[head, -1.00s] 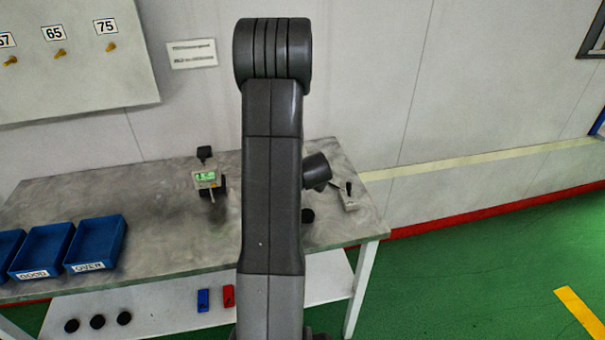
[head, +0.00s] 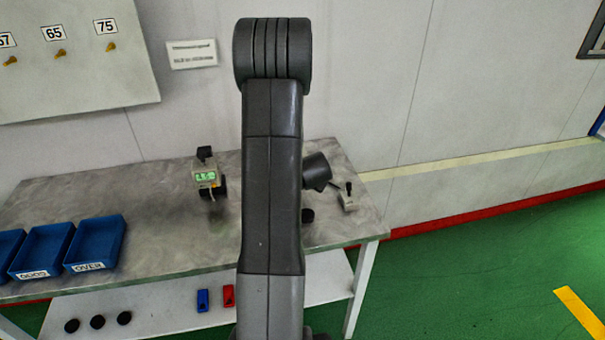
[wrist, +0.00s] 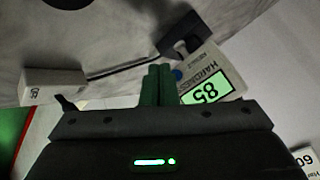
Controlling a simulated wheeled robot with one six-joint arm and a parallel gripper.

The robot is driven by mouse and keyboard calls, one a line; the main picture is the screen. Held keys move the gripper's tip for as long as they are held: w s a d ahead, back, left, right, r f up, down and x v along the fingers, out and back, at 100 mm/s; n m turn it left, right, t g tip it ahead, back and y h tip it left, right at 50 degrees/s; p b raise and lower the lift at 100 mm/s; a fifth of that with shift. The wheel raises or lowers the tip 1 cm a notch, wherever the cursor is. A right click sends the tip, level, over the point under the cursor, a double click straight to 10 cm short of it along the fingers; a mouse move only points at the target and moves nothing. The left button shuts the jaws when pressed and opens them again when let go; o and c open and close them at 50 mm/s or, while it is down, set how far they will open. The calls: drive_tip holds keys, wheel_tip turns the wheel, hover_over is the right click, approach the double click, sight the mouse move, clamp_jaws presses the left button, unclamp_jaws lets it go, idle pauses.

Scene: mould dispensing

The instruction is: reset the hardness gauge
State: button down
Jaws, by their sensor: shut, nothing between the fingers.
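The hardness gauge (head: 206,178) stands on the metal bench, left of my arm in the head view, with its green display lit. In the wrist view the gauge (wrist: 208,65) is seen at a slant, and its display (wrist: 212,88) shows two large digits. A round blue button (wrist: 177,75) sits on its face, right beside my fingertips. My gripper (wrist: 159,70) has its two green fingers together with nothing between them. I cannot tell whether the fingertips touch the button. In the head view my own arm hides the fingers.
A small pale device with a black lever (head: 347,198) stands at the bench's right end. Blue bins (head: 95,242) stand at the left front. Dark round pieces (head: 97,321) and a blue and a red item lie on the lower shelf. The bench (head: 150,215) between bins and gauge is clear.

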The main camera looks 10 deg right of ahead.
drive_tip(key=shift+w, duration=0.15)
drive_tip(key=shift+w, duration=0.3)
idle(0.3)
drive_tip(key=shift+w+p, duration=0.4)
drive_tip(key=shift+p, duration=0.05)
idle(0.5)
drive_tip(key=shift+s, duration=0.85)
drive_tip(key=shift+s+d+b, duration=0.1)
drive_tip(key=shift+s+b, duration=0.25)
drive_tip(key=shift+s, duration=2.15)
drive_tip(key=shift+s+b, duration=0.7)
drive_tip(key=shift+s, duration=1.2)
